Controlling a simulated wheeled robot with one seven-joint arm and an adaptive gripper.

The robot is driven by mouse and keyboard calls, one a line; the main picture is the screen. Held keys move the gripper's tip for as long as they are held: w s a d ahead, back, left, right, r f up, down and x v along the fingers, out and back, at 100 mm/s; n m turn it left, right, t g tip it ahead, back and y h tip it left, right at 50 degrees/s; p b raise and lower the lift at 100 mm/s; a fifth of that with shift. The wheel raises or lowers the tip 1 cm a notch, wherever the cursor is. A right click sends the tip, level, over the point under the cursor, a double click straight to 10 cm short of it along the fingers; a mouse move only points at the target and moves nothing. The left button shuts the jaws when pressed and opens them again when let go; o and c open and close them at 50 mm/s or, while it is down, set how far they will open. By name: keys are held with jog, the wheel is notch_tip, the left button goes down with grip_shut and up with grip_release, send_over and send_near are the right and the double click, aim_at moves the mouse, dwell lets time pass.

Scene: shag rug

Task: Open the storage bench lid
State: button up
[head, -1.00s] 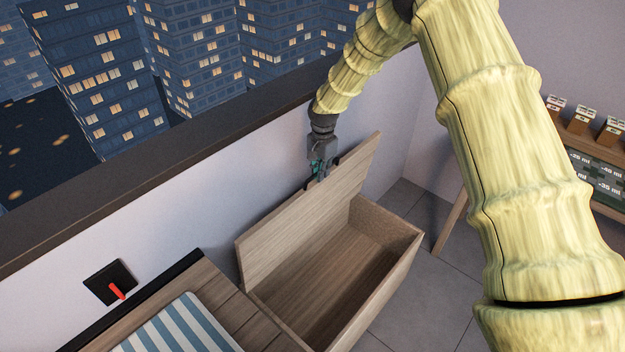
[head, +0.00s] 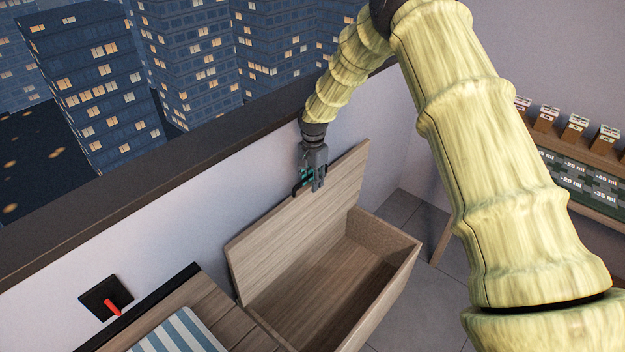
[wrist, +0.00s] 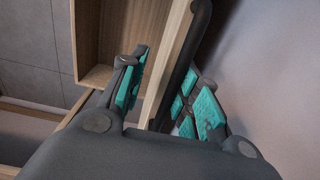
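The storage bench (head: 395,282) is a wooden box against the wall below the window. Its lid (head: 290,235) stands raised, close to upright and tilted back toward the wall, and the bench inside is empty. My gripper (head: 315,186) is at the lid's upper edge. In the wrist view, the fingers of my gripper (wrist: 165,95) with teal pads are spread, one on each side of the lid's edge (wrist: 168,70). A gap shows between the left pad and the lid; contact on the right side cannot be told.
A wooden seat with a striped cushion (head: 180,335) is at lower left. A black wall plate with a red lever (head: 106,297) is above it. A shelf with small cartons (head: 575,127) stands at right. Grey floor tiles are clear beside the bench.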

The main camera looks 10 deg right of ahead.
jog(key=shift+a, duration=0.1)
notch_tip(320, 180, up, 12)
dwell(0.6)
jog(key=shift+s, duration=0.1)
